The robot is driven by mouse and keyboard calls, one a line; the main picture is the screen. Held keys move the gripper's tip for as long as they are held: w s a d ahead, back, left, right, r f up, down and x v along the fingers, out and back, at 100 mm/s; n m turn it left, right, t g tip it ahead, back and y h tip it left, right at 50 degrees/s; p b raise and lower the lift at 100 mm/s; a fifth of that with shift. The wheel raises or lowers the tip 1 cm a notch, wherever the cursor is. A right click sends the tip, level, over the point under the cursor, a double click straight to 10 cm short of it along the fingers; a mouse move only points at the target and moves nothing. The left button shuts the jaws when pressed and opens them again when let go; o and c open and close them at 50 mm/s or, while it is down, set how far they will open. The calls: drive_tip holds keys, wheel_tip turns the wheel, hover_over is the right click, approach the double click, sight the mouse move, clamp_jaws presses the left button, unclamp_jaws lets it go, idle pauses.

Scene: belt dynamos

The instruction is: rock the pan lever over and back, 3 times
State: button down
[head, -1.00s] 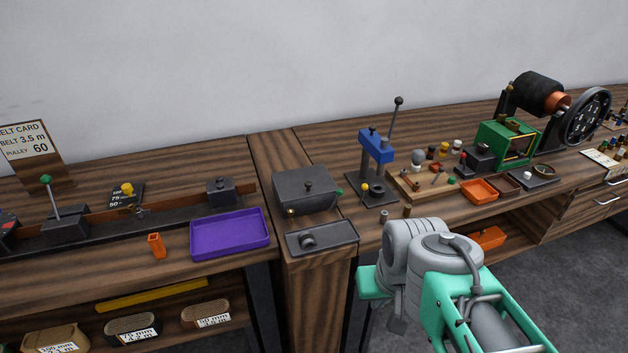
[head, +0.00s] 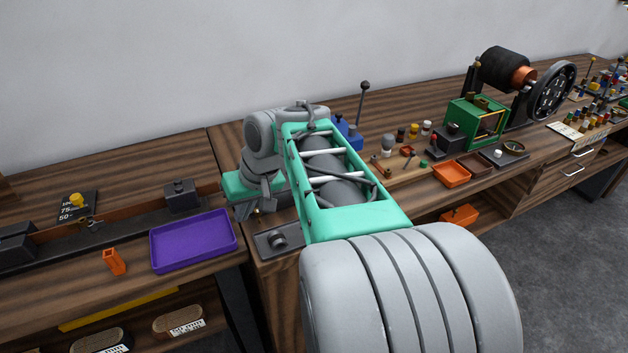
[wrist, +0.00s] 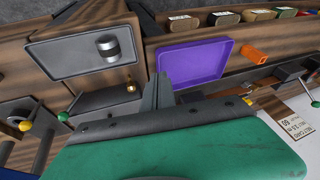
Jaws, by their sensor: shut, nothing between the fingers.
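The dark box with a lid (wrist: 100,101), which seems to be the pan, shows in the wrist view. A lever with a green ball (wrist: 62,116) stands at its left end there, and a small brass knob (wrist: 131,88) is at its other end. I cannot tell for sure which is the pan lever. My gripper (wrist: 158,90) is shut and empty, its fingers beside the brass-knob end, apart from the green ball. In the head view my arm hides most of the box and the green ball.
A dark tray with a round grey knob (head: 279,239) sits at the bench front. A purple tray (head: 194,240) and an orange cup (head: 114,262) lie to the left. A blue press with a tall black-knobbed lever (head: 364,97) stands behind my arm. Small parts and an orange tray (head: 451,174) are right.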

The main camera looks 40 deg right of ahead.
drive_tip(key=w+d+r+m+t, duration=0.1)
drive_tip(key=d+r, duration=0.1)
drive_tip(key=d, duration=1.3)
drive_tip(key=s+d+m+t+y, duration=0.1)
drive_tip(key=s+d+t, duration=0.1)
drive_tip(key=s+d, duration=0.7)
drive_tip(key=w+f, duration=0.2)
drive_tip(key=w+f+b, duration=0.1)
drive_tip(key=w+f, duration=0.1)
drive_tip(key=w, duration=0.1)
drive_tip(key=w+a+f+b, duration=0.1)
drive_tip(key=w+f, duration=0.1)
drive_tip(key=shift+w+f, duration=0.3)
drive_tip(key=shift+w, duration=0.05)
